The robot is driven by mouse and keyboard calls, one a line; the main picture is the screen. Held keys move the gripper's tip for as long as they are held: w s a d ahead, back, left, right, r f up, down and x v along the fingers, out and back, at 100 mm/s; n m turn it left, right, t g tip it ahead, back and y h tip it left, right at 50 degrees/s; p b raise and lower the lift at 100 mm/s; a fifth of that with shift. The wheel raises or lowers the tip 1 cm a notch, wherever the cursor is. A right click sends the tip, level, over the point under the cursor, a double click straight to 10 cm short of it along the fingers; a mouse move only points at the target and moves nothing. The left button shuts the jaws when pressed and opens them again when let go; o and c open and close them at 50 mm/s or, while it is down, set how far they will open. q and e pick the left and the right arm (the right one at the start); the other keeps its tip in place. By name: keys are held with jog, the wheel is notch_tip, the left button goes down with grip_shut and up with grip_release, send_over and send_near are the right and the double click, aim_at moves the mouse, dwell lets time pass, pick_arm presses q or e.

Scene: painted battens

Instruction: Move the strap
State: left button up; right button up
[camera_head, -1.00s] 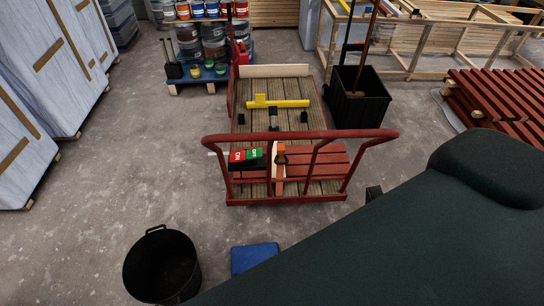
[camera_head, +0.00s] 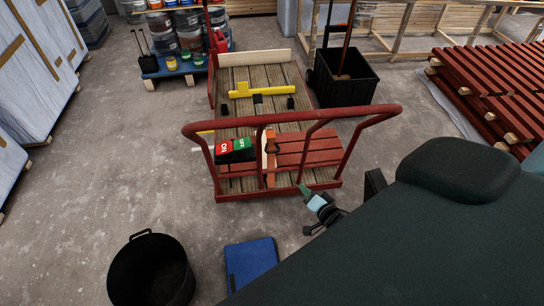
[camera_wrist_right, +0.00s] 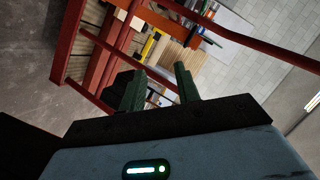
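My right gripper (camera_head: 302,188) hangs just in front of the red cart's near right edge, its green fingers pointing toward the cart. In the right wrist view its two fingers (camera_wrist_right: 161,86) stand apart with nothing between them. No thing is clearly recognisable as the strap. A narrow orange-and-pale piece (camera_head: 270,155) crosses the red battens (camera_head: 305,149) on the cart and may be it. An orange piece also shows beyond the fingers in the wrist view (camera_wrist_right: 197,40). My left gripper is not in view.
The cart's red handle rail (camera_head: 290,115) arches above the battens. A black bucket (camera_head: 150,272) and a blue flat box (camera_head: 251,265) stand on the floor in front.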

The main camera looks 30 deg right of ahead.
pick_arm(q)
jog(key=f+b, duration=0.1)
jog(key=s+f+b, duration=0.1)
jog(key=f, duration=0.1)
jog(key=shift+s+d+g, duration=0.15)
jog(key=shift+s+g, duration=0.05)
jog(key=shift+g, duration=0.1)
pick_arm(e)
jog(key=w+r+m+t+y, duration=0.1)
jog(key=w+m+t, duration=0.1)
jog(key=w+m, duration=0.5)
jog(key=w, duration=0.5)
jog(key=shift+w+a+r, duration=0.2)
jog(key=shift+w+a, duration=0.1)
pick_arm(q)
jog(key=shift+b, duration=0.35)
pick_arm(e)
jog(key=shift+w, duration=0.1)
pick_arm(q)
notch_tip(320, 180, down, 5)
jog(key=b, duration=0.5)
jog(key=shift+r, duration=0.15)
pick_arm(e)
jog(key=w+f, duration=0.1)
jog(key=w, duration=0.6)
jog(key=shift+w+d+f, duration=0.15)
jog(key=shift+w+d, duration=0.05)
jog(key=shift+w, duration=0.05)
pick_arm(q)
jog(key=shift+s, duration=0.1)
